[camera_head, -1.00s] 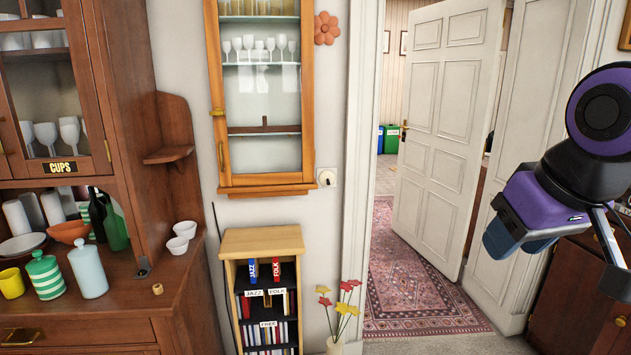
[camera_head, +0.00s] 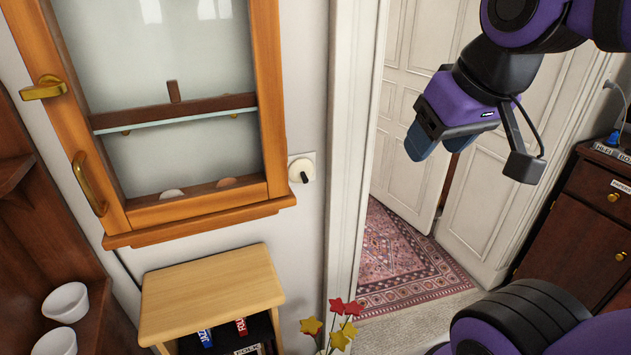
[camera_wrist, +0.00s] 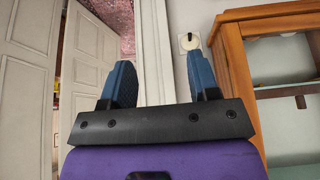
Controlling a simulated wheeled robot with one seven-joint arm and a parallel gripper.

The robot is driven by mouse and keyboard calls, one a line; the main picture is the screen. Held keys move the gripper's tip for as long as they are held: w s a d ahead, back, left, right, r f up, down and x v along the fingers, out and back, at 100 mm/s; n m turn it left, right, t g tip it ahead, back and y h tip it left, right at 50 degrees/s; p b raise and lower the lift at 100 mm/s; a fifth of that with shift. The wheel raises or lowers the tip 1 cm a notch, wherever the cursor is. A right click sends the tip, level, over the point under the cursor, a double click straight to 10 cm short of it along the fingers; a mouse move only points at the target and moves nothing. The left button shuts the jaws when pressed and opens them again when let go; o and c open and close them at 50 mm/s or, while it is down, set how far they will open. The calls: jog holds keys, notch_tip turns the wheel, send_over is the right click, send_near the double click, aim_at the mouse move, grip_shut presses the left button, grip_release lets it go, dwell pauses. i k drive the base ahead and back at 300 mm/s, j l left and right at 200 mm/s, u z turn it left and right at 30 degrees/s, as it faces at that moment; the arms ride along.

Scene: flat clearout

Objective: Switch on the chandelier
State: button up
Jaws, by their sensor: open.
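A round cream wall switch with a black knob (camera_head: 302,171) is on the white wall, just right of the glass cabinet. It also shows in the wrist view (camera_wrist: 189,40), past the tip of one finger. My gripper (camera_head: 432,150) is open and empty, in the air to the right of the switch, in front of the doorway, with its blue fingers pointing down. In the wrist view my gripper's two blue fingers (camera_wrist: 161,80) are spread apart with nothing between them. The gripper is apart from the switch. The chandelier is not in view.
A glass-fronted wooden cabinet (camera_head: 132,212) hangs left of the switch. A low wooden shelf (camera_head: 212,290) and red and yellow flowers (camera_head: 340,320) stand below. A white door (camera_head: 425,110) stands open behind the gripper. A dark cabinet (camera_head: 575,220) is at right.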

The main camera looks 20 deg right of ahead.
aim_at(305, 179)
jog(key=i, duration=0.3)
jog(key=k+l+u, duration=0.1)
jog(key=k+u, duration=0.4)
jog(key=u, duration=0.2)
jog(key=k+u, duration=0.35)
jog(key=i, duration=0.1)
